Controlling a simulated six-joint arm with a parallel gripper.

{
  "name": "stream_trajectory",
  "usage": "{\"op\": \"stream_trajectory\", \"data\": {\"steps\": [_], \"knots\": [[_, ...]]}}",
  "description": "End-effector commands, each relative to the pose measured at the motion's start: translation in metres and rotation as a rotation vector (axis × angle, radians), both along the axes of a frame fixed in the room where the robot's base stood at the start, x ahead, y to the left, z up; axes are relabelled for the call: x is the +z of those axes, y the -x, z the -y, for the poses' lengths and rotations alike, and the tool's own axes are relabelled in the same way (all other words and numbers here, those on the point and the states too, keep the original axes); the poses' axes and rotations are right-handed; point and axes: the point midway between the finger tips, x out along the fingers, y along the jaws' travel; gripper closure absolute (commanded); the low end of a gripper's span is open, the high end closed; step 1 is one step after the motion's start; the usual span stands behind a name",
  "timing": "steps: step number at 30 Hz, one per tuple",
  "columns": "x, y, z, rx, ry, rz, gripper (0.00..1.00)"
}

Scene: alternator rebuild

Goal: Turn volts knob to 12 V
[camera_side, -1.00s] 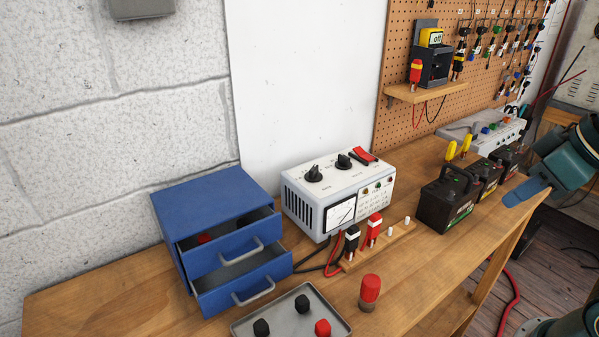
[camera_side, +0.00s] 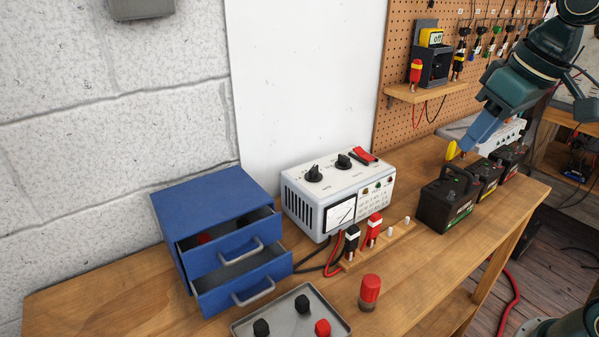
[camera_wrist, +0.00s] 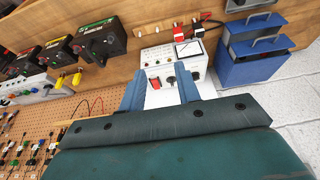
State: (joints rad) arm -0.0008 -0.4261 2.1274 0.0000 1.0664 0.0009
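The white charger box (camera_side: 338,193) stands on the bench with two black knobs on its sloped top: a left knob (camera_side: 314,174) and a right knob (camera_side: 343,161). The labels are too small to read, so I cannot tell which is the volts knob or its setting. A red switch (camera_side: 362,155) sits beside the right knob. My gripper (camera_side: 466,150) is raised at the right, well apart from the charger. In the wrist view, the blue fingers of my gripper (camera_wrist: 160,88) are spread and empty, with the charger (camera_wrist: 155,56) between and beyond them.
Black batteries (camera_side: 447,202) stand right of the charger. Red and black clamps (camera_side: 373,230) stand on a wooden strip in front. A blue drawer cabinet (camera_side: 215,210) with open drawers is at left. A shelf (camera_side: 420,92) juts from the pegboard. A grey tray (camera_side: 250,325) lies in front.

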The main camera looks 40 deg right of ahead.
Motion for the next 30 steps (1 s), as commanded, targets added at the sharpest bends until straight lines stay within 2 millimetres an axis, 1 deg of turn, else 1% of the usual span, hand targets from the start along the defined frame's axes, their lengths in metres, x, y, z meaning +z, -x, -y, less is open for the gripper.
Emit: {"op": "stream_trajectory", "data": {"steps": [1,6,15,23,30], "knots": [[0.005,-0.012,0.000,0.000,0.000,-0.016,0.67],[0.019,-0.050,0.000,0.000,0.000,-0.063,0.67],[0.031,-0.118,-0.001,0.000,0.000,-0.147,0.67],[0.026,-0.175,-0.001,0.000,0.000,-0.220,0.67],[0.010,-0.224,-0.001,0.000,0.000,-0.286,0.67]]}}
